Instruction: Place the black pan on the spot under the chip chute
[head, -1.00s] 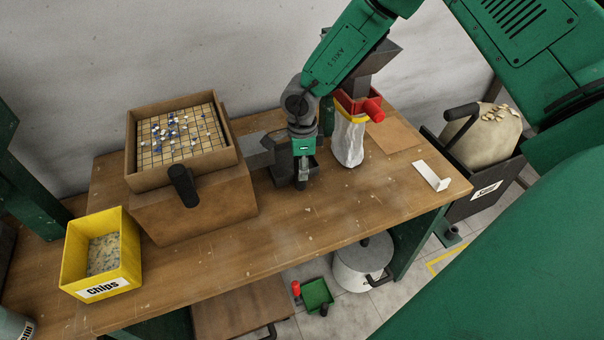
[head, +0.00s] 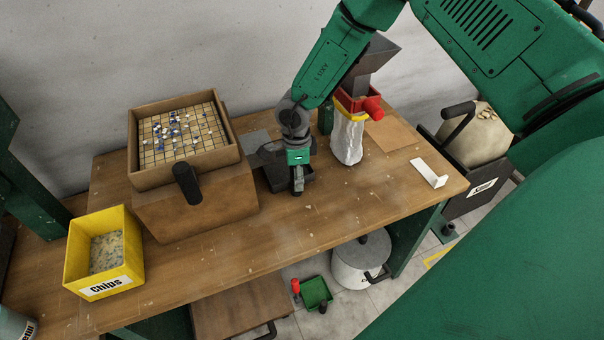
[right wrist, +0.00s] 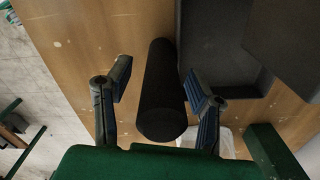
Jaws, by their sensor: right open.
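The black pan (head: 275,158) lies on the table to the right of the wooden box, partly hidden by my right arm. In the right wrist view, the pan's dark tray (right wrist: 212,50) is ahead and its thick black handle points toward me. My right gripper (head: 297,187) is at the handle. The wrist view shows its two fingers (right wrist: 158,84) open, one on each side of the handle, with gaps visible. A grey hopper (head: 372,62) stands behind my arm. I cannot tell which part is the chip chute or its spot. My left gripper is not in view.
A wooden box (head: 195,207) carries a gridded tray with chips and a black handle. A yellow Chips bin (head: 105,274) is at front left. A white bag (head: 347,140) hangs below a red valve (head: 373,107). The table's front middle (head: 300,225) is clear.

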